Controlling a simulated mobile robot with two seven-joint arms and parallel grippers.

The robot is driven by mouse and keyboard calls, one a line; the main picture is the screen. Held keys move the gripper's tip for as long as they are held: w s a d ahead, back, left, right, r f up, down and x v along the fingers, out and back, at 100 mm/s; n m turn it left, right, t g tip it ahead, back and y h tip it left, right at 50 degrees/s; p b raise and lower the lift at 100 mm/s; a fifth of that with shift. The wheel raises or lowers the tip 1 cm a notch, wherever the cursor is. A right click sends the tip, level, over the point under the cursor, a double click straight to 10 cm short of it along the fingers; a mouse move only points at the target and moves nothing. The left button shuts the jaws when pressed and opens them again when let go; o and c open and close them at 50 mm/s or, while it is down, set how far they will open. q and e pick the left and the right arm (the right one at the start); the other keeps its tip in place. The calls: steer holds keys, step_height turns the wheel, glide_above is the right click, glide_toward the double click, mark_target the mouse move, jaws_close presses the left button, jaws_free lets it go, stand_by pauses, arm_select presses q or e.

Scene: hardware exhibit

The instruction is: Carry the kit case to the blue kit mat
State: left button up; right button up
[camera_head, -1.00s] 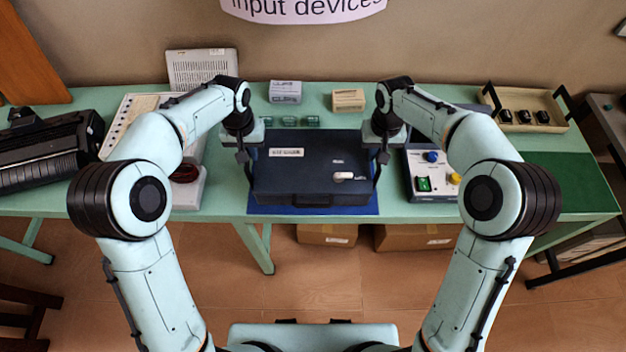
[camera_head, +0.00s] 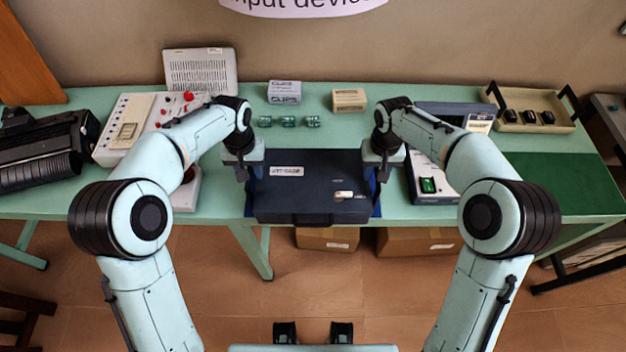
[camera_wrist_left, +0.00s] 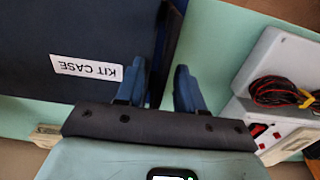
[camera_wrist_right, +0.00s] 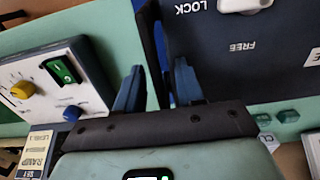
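The dark blue kit case (camera_head: 310,190), with a white name label and a white lever, sits over the blue kit mat (camera_head: 376,212). Only slivers of the mat show beside the case. The case's front side reaches past the mat's near edge in the picture; I cannot tell whether the case touches the mat. My left gripper (camera_head: 243,172) is at the case's left side, its fingers either side of a thin dark edge (camera_wrist_left: 168,50). My right gripper (camera_head: 382,172) is at the right side, also straddling an edge (camera_wrist_right: 152,50). The lever (camera_wrist_right: 243,5) is beside the word LOCK.
A control box (camera_head: 432,188) with a green switch stands close to the right of the case. A beige console (camera_head: 128,130) and red cable are at left. Small green parts (camera_head: 288,121) and boxes (camera_head: 284,92) lie behind. A green mat (camera_head: 555,182) at right is clear.

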steer(key=shift+r, duration=0.25)
arm_select(q)
step_height(320, 180, up, 12)
arm_select(e)
step_height(320, 180, up, 12)
steer(key=shift+f, duration=0.2)
steer(key=shift+s, duration=0.1)
stand_by(0.6)
